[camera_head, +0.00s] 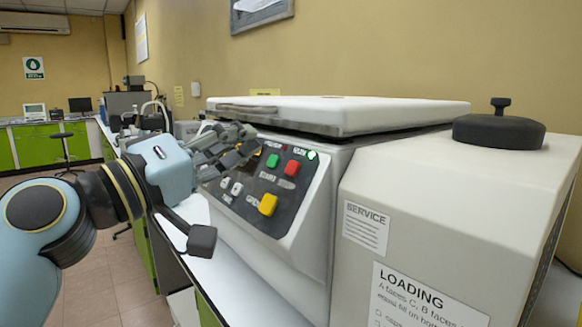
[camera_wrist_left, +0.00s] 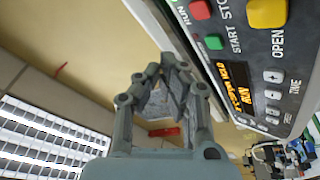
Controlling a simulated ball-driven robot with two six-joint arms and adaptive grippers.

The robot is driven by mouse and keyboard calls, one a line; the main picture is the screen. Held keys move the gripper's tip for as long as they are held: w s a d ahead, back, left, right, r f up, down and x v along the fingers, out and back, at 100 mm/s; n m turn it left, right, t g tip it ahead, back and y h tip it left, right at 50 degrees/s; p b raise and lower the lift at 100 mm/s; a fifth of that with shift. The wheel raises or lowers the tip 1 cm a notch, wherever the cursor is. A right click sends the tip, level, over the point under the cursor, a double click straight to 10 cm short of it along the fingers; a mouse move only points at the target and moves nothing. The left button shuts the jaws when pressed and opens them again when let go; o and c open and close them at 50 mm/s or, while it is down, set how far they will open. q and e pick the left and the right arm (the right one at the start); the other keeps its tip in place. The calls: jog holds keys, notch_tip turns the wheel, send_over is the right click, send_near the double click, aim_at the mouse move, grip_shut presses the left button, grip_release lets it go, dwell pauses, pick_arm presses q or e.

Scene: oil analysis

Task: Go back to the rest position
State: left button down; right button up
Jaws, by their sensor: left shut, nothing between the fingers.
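My left gripper (camera_head: 232,148) is in front of the control panel (camera_head: 262,185) of a white machine in the head view. Its fingers are shut with nothing between them, and they hide part of the panel's upper left. In the left wrist view the gripper (camera_wrist_left: 172,85) points away from the camera, beside the panel (camera_wrist_left: 262,60). That panel shows green START, red STOP and yellow OPEN buttons and a lit orange display (camera_wrist_left: 238,88). I cannot tell from these views whether the fingertips touch the panel. My right gripper is not in view.
The white machine has a flat closed lid (camera_head: 350,112). A beige unit with a black knob (camera_head: 500,128) and SERVICE and LOADING labels stands at the right. Green cabinets (camera_head: 40,145), a stool (camera_head: 65,150) and open floor (camera_head: 110,270) lie at the left.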

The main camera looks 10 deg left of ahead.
pick_arm(q)
jog(key=s+a+f+m+g+y, duration=0.1)
jog(key=s+f+m+g+y, duration=0.3)
jog(key=f, duration=0.6)
jog(key=s+a+f+g+y, duration=0.25)
jog(key=s+f, duration=0.35)
jog(key=f, duration=0.3)
jog(key=s+a+f+g+y, duration=0.3)
jog(key=s+a+f, duration=0.2)
jog(key=s, duration=0.3)
jog(key=s+a+f+g+y, duration=0.3)
jog(key=s+a+f, duration=0.25)
jog(key=s, duration=0.25)
jog(key=s+a+f+g+b, duration=0.1)
jog(key=s+a+f+b, duration=0.1)
jog(key=f, duration=1.4)
jog(key=s+a+f+g+b, duration=0.1)
jog(key=s+a+f, duration=0.1)
jog(key=f, duration=1.4)
jog(key=s+f+g+b, duration=0.1)
jog(key=s+f+b, duration=0.1)
jog(key=s+f, duration=1.4)
jog(key=shift+s+a+b, duration=0.2)
jog(key=shift+s+b, duration=0.1)
jog(key=shift+s, duration=0.35)
